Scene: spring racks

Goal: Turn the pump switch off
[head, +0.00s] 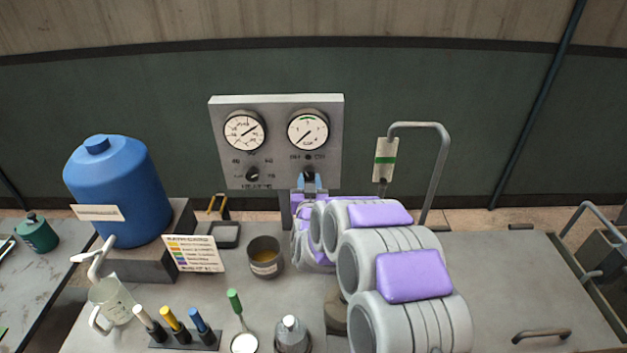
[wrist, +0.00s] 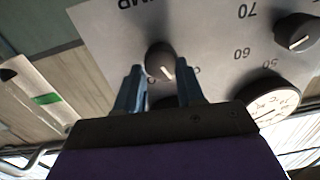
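The grey panel (head: 276,150) carries two gauges and two dark knobs. The pump switch (wrist: 160,57) is the dark round knob with a white pointer line, beside partly cut-off, upside-down lettering in the wrist view. In the head view the right knob (head: 308,174) is partly hidden by my gripper (head: 309,183), which is up at the panel's lower right. In the wrist view my gripper (wrist: 160,68) has its two blue-grey fingers apart, with the knob between and just beyond the tips. Contact with the knob cannot be told.
The left knob (head: 253,174) also shows in the wrist view (wrist: 297,32). A curved metal pipe (head: 440,165) and a green-banded tag (head: 385,160) stand right of my arm.

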